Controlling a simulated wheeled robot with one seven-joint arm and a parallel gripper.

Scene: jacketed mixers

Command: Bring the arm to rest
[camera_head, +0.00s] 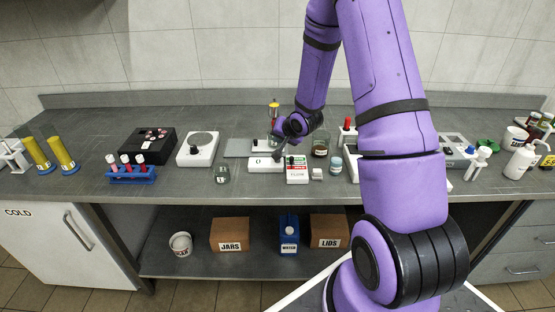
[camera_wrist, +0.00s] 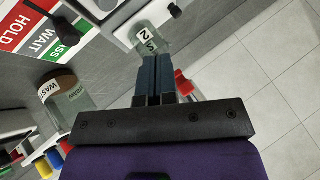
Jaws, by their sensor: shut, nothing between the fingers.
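My arm reaches over the bench from the right of the head view, its purple links bent down towards the middle. My gripper (camera_head: 279,154) is low over the bench, by the white boxes. In the wrist view my gripper (camera_wrist: 155,62) has its two dark fingers together, with nothing between them. A clear glass jar with a "2" on its label (camera_wrist: 150,40) lies just beyond the fingertips in that view; I cannot tell whether they touch it. The gripper's tip shows small and dark in the head view.
A card with HOLD, WAIT and PASS bands (camera_wrist: 35,28) and a jar labelled WAS… (camera_wrist: 68,98) are near the fingers. On the bench are a blue tube rack (camera_head: 132,175), a hotplate-like white device (camera_head: 198,149) and a small glass jar (camera_head: 221,174). Bare bench shows at front left.

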